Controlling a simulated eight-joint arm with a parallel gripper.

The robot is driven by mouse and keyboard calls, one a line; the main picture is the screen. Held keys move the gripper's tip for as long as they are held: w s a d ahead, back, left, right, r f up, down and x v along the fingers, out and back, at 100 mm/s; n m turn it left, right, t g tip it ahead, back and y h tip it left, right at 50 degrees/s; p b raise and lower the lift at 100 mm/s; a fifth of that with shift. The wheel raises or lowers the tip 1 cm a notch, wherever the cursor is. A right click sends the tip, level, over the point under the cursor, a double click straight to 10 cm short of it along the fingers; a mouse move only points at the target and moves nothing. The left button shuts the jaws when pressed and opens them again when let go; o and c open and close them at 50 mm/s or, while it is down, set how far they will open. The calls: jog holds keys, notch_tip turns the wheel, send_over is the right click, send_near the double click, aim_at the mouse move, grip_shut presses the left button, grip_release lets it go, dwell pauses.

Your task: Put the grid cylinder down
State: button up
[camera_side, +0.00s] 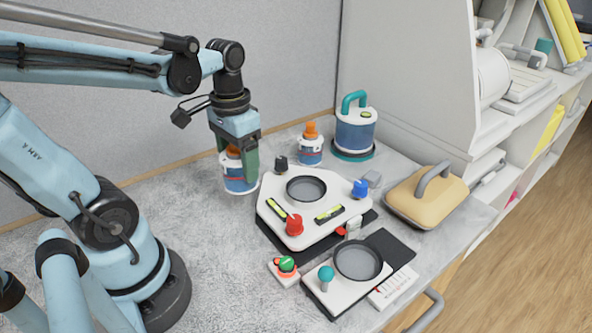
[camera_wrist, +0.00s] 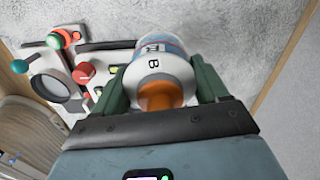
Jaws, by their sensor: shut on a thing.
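My gripper (camera_side: 238,158) is shut on an upright white bottle with a blue label band and an orange cap (camera_side: 238,184). In the wrist view the bottle (camera_wrist: 161,68) sits between my green fingers (camera_wrist: 160,84), with a "B" on its white shoulder. Its base is at or just above the grey table, left of the white console; I cannot tell if it touches. A similar orange-capped bottle (camera_side: 310,152) stands behind, to the right. A blue and white cylinder with a teal handle (camera_side: 354,132) stands on a teal base at the back. I cannot tell which is called the grid cylinder.
The white console (camera_side: 265,207) has a round well, knobs and levels. A smaller unit with a round well (camera_side: 312,285) stands in front of it. A tan handled block (camera_side: 425,197) is at right. The table (camera_side: 215,250) is clear left of the console.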

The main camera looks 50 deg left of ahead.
jog(key=s+d+r+m, duration=0.1)
jog(key=d+r, duration=0.2)
jog(key=d, duration=1.2)
jog(key=d+r+m, duration=0.1)
jog(key=d+r, duration=0.1)
jog(key=d, duration=1.3)
send_near(357, 266)
jog(key=shift+f, duration=1.6)
jog(key=shift+f, duration=0.3)
jog(key=o, duration=1.3)
